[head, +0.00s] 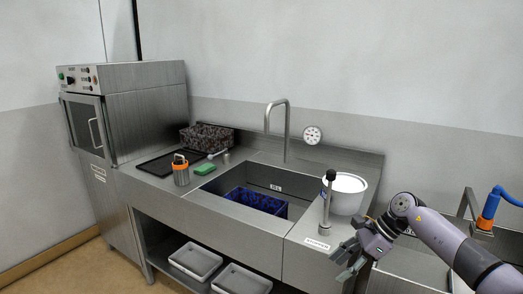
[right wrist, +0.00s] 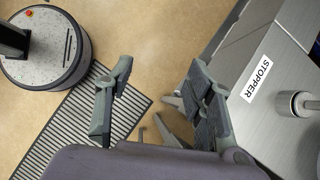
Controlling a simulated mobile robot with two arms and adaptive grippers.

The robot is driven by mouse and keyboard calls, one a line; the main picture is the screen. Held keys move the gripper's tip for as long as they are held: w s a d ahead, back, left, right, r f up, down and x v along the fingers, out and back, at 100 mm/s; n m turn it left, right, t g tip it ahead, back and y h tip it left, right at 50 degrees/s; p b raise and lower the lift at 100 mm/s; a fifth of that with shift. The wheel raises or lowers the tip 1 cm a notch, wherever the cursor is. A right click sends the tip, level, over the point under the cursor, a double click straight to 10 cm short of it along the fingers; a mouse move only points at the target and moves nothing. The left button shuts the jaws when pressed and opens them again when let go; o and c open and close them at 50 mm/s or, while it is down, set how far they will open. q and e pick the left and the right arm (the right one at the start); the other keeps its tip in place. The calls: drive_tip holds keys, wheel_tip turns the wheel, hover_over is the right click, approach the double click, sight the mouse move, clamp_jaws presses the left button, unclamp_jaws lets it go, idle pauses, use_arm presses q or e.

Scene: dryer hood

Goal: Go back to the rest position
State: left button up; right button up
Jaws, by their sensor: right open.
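My right gripper (head: 346,262) is open and empty at the lower right of the head view, just off the front edge of the steel counter. In the right wrist view its two fingers (right wrist: 160,108) stand apart over the floor, with nothing between them. The counter's corner with the STOPPER label (right wrist: 257,79) lies close to the right of the fingers. My left gripper is not in the head view.
A vertical lever (head: 326,205) and a white bucket (head: 345,193) stand on the counter near my right arm. The sink (head: 283,180) holds a blue crate (head: 256,201). The dryer hood (head: 125,110) stands at left. A striped floor grate (right wrist: 72,128) lies below.

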drive_tip(key=a+f+m+t+y, duration=0.6)
drive_tip(key=a+f+m, duration=0.4)
drive_tip(key=f+m, duration=0.45)
drive_tip(key=s+d+f+m+t+h, duration=0.2)
drive_tip(key=s+f+m, duration=0.1)
drive_tip(key=f+m, duration=0.35)
drive_tip(key=s+d+f+m+t+h, duration=0.1)
drive_tip(key=s+d+f+m+h, duration=0.15)
drive_tip(key=f+m, duration=0.4)
drive_tip(key=s+d+f+m+t+h, duration=0.2)
drive_tip(key=s+d+f+m+h, duration=0.1)
drive_tip(key=f+m, duration=0.4)
drive_tip(key=s+d+f+m+g+h, duration=0.2)
drive_tip(key=s+f+m, duration=0.2)
drive_tip(key=s+f, duration=0.5)
drive_tip(key=s+d+f+m+g+h, duration=0.2)
drive_tip(key=s+d+f+m+h, duration=0.15)
drive_tip(key=s+f, duration=0.6)
drive_tip(key=s+f+m+g, duration=0.2)
drive_tip(key=s+m+g, duration=0.1)
drive_tip(key=s, duration=1.1)
drive_tip(key=s+f+m+g, duration=0.3)
drive_tip(key=s+m, duration=0.2)
drive_tip(key=s, duration=1)
drive_tip(key=shift+a+f+g, duration=0.25)
drive_tip(key=shift+a+g, duration=0.05)
drive_tip(key=shift+a, duration=0.1)
